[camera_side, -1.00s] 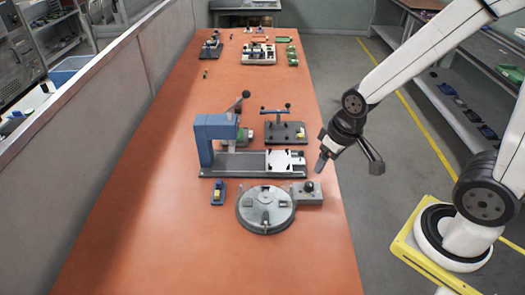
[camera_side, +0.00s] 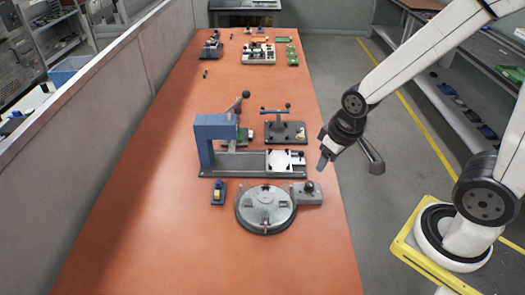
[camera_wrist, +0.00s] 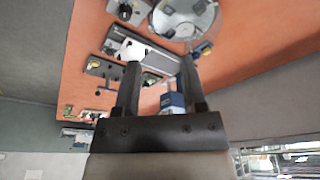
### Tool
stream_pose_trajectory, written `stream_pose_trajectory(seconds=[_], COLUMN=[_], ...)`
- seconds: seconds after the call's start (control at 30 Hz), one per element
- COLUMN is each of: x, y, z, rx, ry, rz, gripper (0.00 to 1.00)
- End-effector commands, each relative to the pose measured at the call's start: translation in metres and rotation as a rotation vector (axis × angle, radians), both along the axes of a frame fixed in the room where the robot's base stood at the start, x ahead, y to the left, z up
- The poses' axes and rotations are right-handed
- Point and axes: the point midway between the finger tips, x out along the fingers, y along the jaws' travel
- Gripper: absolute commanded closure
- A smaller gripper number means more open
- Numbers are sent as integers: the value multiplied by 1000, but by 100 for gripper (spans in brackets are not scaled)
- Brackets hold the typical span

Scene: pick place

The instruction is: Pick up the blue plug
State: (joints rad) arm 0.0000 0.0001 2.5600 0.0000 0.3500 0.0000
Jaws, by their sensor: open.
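No piece stands out clearly as a loose blue plug. The likeliest is a small blue piece with a yellow part (camera_side: 218,194), on the orange table left of the round grey fixture; I cannot tell if it is the plug. A similar blue piece (camera_wrist: 205,48) shows beside the round fixture in the wrist view. My gripper (camera_side: 348,164) is open and empty, above the table's right edge, to the right of the fixtures. In the wrist view its two fingers (camera_wrist: 160,64) stand apart, with nothing held between them.
A blue press (camera_side: 205,148) with a lever stands mid-table on a grey base. The round grey fixture (camera_side: 265,222) is in front. Small parts lie at the far end. The table's near left is clear.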

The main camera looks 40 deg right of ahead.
Motion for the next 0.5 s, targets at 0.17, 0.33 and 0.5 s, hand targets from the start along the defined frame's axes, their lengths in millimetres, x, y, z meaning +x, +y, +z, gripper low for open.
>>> stream_pose_trajectory(seconds=[0.17, 0.33, 0.5], x=[0, 7, 29], y=[0, 1, 5], z=[0, 0, -3], rx=[0, 2, 6], ry=[0, 0, 2], rz=[0, 14, 62], gripper=[47, 47, 47])
